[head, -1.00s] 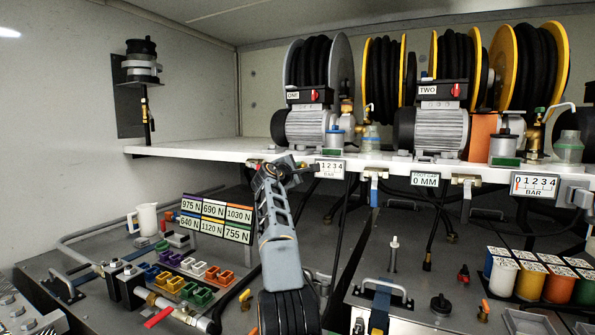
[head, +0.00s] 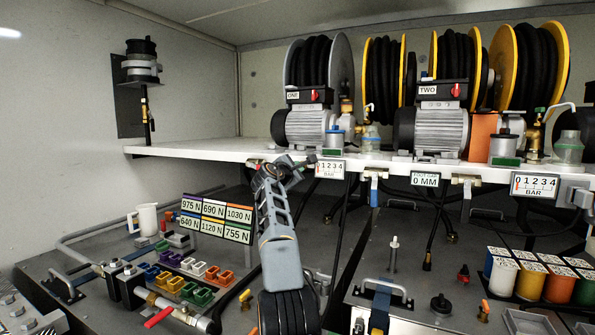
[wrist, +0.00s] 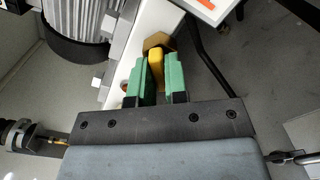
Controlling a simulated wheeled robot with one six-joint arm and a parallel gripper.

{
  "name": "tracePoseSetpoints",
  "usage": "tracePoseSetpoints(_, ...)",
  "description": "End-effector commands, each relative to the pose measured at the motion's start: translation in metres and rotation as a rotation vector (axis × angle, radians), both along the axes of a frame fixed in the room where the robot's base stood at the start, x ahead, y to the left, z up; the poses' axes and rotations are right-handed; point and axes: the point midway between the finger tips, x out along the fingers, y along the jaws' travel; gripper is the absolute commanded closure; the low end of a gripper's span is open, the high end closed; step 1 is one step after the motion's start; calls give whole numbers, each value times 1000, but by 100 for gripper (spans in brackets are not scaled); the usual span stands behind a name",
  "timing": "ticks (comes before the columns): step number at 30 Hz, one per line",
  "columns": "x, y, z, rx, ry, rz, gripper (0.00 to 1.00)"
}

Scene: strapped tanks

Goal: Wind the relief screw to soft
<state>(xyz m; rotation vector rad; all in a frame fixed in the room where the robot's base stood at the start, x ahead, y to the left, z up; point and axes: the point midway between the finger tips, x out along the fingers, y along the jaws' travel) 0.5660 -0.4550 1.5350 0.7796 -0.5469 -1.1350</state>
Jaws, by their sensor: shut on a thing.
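In the wrist view my gripper (wrist: 158,74) has its green pads shut on a narrow yellow piece (wrist: 156,66). This piece stands in front of a brass hex fitting (wrist: 157,41) at the shelf edge and looks like the relief screw's handle; no soft marking is readable. In the head view my gripper (head: 298,169) reaches the shelf's front edge below pump ONE (head: 306,127), just left of a BAR gauge (head: 331,168). My own wrist hides the screw there.
The white shelf (head: 200,152) carries pumps and hose reels above my arm. Black hoses (head: 347,215) hang right of my gripper. Force plates (head: 215,218) and coloured bins (head: 185,275) lie at lower left. A grey pump (wrist: 78,22) shows close in the wrist view.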

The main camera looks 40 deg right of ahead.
Motion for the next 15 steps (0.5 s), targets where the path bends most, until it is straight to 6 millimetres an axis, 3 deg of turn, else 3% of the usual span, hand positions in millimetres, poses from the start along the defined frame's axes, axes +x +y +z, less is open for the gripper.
tracePoseSetpoints(7,1,-1,-3,2,12,-1,100)
tracePoseSetpoints(15,1,-1,-3,-71,213,-1,100)
